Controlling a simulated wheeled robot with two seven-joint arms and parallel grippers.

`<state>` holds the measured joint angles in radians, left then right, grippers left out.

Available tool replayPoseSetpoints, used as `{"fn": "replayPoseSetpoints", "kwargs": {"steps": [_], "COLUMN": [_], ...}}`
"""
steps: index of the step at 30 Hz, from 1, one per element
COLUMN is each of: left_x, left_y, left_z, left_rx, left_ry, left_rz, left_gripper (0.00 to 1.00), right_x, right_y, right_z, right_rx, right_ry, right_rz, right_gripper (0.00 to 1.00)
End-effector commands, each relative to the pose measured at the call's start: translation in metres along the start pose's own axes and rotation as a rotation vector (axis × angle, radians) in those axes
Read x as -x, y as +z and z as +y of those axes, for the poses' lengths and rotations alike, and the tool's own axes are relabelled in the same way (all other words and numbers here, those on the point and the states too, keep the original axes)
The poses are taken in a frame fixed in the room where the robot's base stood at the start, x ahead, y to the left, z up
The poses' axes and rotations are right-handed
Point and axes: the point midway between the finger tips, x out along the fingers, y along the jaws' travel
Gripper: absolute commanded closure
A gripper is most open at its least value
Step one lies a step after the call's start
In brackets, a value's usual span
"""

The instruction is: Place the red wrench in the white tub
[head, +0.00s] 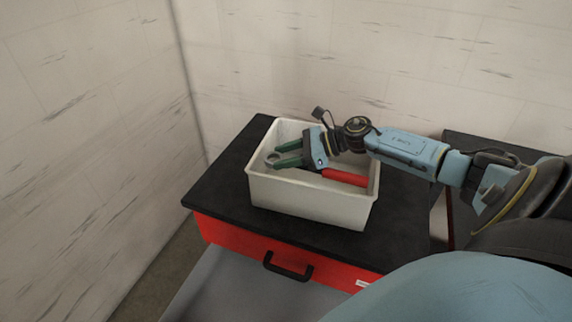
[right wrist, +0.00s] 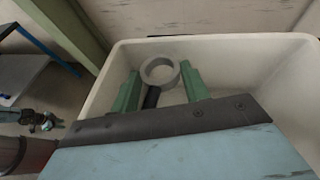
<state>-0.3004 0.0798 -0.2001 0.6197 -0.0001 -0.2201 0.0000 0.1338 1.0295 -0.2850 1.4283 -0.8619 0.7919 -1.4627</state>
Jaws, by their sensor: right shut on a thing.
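The white tub (head: 310,202) stands on a black-topped red cabinet in the head view; its pale inside and rim also fill much of the right wrist view (right wrist: 225,50). My right gripper (head: 274,157) has green fingers and is shut on the red wrench (head: 345,177). The wrench's grey ring end shows just past the fingertips in the right wrist view (right wrist: 160,71), and its red handle points right in the head view. Gripper and wrench are within the tub's opening. The palm hides the wrench's middle. I cannot tell whether the wrench touches the tub floor.
The red cabinet (head: 230,240) has a black top (head: 400,235) with bare room around the tub and a dark handle (head: 287,267) on its front. Pale walls stand behind and at the left. Another dark-topped surface (head: 480,150) is at the right.

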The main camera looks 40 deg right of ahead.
Motion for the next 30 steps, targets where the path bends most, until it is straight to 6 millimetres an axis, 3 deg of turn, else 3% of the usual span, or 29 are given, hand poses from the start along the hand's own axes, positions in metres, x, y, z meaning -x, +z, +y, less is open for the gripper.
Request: {"fn": "replayPoseSetpoints", "kwargs": {"steps": [9,30], "left_x": [-0.003,-0.018], "left_y": [0.0,0.001], "left_z": [0.0,0.001], "left_rx": [0.0,0.0], "left_ry": [0.0,0.0], "left_rz": [0.001,0.001], "left_gripper": [0.64,0.64], "right_x": [-0.013,-0.017], "right_y": [-0.033,-0.044], "right_z": [0.0,0.0], "right_rx": [-0.002,0.0], "right_ry": [0.0,0.0], "right_rz": [-0.002,-0.001], "right_gripper": [0.91,0.91]}}
